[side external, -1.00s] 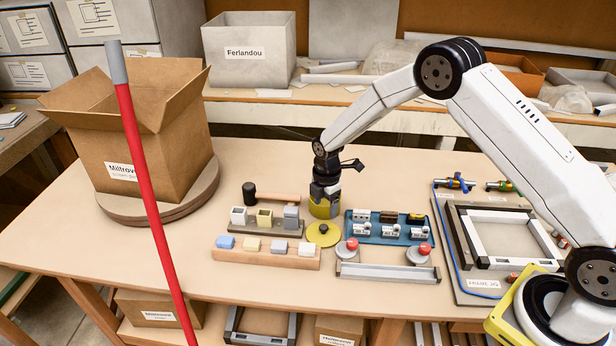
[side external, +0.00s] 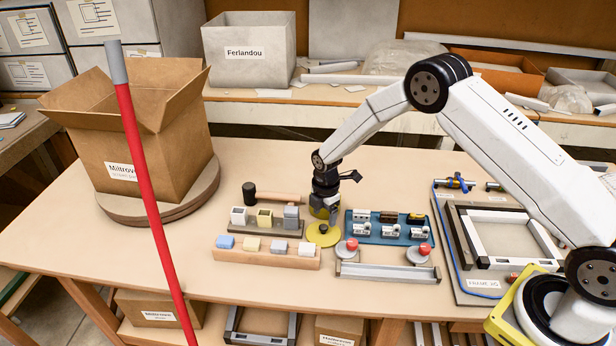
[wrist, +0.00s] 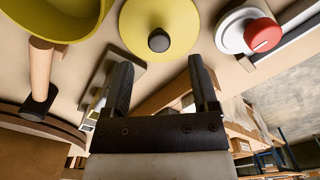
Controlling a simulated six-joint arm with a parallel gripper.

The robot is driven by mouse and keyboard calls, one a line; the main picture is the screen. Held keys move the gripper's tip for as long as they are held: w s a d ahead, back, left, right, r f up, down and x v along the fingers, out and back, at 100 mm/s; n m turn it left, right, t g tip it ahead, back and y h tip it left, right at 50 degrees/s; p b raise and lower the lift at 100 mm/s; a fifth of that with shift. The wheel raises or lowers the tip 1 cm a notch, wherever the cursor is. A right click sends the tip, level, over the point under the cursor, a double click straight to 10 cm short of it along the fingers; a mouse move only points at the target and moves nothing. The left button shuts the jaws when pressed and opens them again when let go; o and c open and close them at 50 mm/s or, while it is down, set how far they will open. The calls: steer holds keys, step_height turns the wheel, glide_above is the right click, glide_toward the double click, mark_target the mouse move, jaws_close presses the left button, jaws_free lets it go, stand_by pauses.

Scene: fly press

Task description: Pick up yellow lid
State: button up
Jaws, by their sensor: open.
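The yellow lid (side external: 318,238), a flat disc with a dark knob, lies on the table; the wrist view shows it (wrist: 140,22) at the top centre, knob towards me. My gripper (side external: 334,222) points down just behind the lid, close to its knob. In the wrist view my gripper (wrist: 159,66) has its two dark fingers apart with nothing between them, and the knob sits beyond the gap. A yellow pot (side external: 314,211) stands behind, partly hidden by my gripper; the wrist view shows its rim (wrist: 55,38) at the top left.
A blue tray (side external: 376,238) of small parts lies close on the right. Red-knobbed grey pieces (side external: 418,256) stand at front right. An open cardboard box (side external: 150,150) stands farther left.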

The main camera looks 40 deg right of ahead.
mark_target(324, 227)
steer(key=shift+f, duration=2.2)
jaws_close()
